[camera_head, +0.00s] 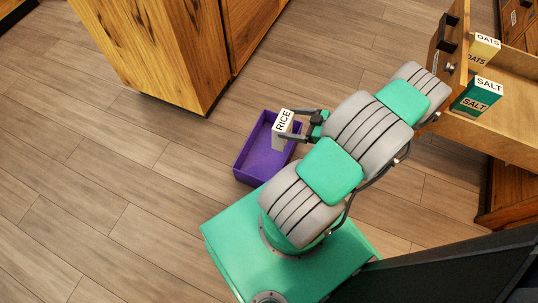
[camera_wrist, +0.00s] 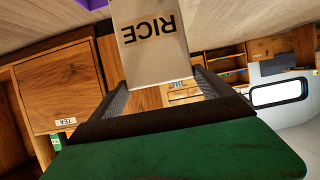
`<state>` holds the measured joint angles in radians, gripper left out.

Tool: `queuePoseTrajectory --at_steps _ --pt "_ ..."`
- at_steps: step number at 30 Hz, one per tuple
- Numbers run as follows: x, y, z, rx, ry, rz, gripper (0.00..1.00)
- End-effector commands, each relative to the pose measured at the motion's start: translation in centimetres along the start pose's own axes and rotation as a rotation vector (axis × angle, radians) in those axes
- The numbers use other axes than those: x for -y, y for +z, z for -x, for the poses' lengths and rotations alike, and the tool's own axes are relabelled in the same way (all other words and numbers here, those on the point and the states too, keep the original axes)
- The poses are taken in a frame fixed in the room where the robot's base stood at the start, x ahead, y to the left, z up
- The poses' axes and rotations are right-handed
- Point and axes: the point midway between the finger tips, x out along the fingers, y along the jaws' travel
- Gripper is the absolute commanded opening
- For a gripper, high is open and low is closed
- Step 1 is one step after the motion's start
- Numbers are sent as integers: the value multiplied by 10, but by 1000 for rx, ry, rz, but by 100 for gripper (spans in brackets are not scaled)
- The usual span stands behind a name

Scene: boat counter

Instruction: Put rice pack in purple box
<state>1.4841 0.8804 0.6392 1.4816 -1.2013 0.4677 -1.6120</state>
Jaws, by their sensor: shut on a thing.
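The rice pack (camera_head: 283,122) is a small white box with RICE in black letters. My gripper (camera_head: 294,127) is shut on it and holds it over the right side of the purple box in the head view. In the wrist view the rice pack (camera_wrist: 152,45) sits between the two fingers of my gripper (camera_wrist: 160,90), its lettering upside down. The purple box (camera_head: 243,167) is an open tray on the floor, and its visible inside looks empty. A purple corner (camera_wrist: 90,3) shows at the top of the wrist view. The pack's height above the box is hard to judge.
An open wooden drawer (camera_head: 500,125) at the right holds an oats pack (camera_head: 483,50) and a salt pack (camera_head: 477,97). A wooden cabinet (camera_head: 160,50) stands behind the purple box. The wooden floor (camera_head: 90,170) at left is clear.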

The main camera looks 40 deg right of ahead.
Motion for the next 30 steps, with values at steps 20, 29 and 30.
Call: queuePoseTrajectory --at_steps 20,29,30 --pt "15 91 -93 -2 -10 6 18" --pt "-12 120 -143 -2 -5 2 18" --pt "-13 121 -145 -2 -4 2 18"
